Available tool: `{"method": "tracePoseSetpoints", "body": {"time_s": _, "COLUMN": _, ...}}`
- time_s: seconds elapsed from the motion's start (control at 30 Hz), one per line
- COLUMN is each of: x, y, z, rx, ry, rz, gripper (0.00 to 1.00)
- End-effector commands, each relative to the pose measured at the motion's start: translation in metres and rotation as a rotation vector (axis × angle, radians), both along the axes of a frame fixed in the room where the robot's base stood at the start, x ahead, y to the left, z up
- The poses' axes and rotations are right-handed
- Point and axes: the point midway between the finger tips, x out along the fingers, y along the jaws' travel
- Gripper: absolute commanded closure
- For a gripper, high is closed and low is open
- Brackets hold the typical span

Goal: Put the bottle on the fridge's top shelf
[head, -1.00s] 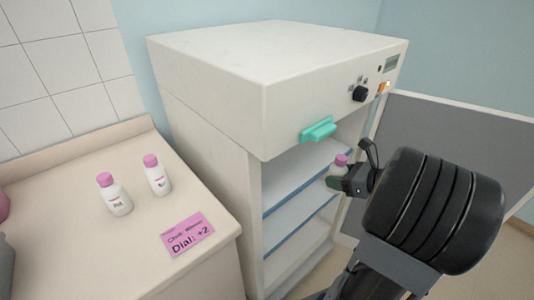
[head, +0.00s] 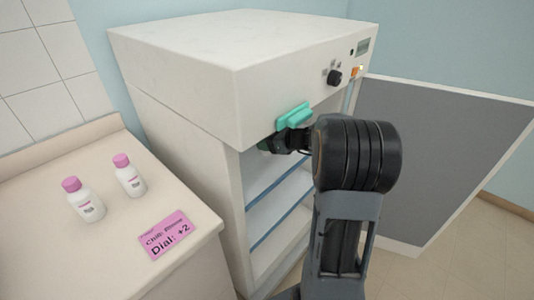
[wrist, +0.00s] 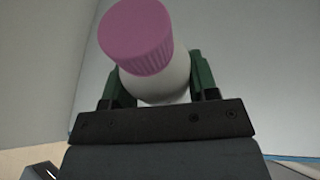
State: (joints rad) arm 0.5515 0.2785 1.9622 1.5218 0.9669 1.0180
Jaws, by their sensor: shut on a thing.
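The fridge (head: 175,75) is a white cabinet with its door (head: 440,150) swung open to the right. Its shelves show blue front edges, and the upper shelf (head: 280,178) lies just below my gripper in the head view. My gripper (head: 268,146) reaches into the upper opening, under the teal handle. In the wrist view my gripper (wrist: 160,92) is shut on a white bottle (wrist: 165,82) with a pink cap (wrist: 136,36). The bottle looks tilted in that view. In the head view the bottle is hidden by the fridge front. Whether it touches the shelf cannot be told.
A teal handle (head: 294,116) and a black dial (head: 335,77) are on the fridge front. The lower shelf space looks empty.

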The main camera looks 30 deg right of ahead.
Motion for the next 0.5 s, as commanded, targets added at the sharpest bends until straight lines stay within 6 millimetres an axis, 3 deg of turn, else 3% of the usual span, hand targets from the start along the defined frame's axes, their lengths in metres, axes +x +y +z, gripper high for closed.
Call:
{"method": "tracePoseSetpoints", "body": {"time_s": 0.17, "x": 0.000, "y": -0.001, "z": -0.010, "rx": 0.000, "ry": 0.000, "rz": 0.000, "gripper": 0.73}}
{"method": "tracePoseSetpoints", "body": {"time_s": 0.5, "x": 0.001, "y": 0.000, "z": -0.053, "rx": 0.001, "ry": -0.001, "rz": 0.000, "gripper": 0.73}}
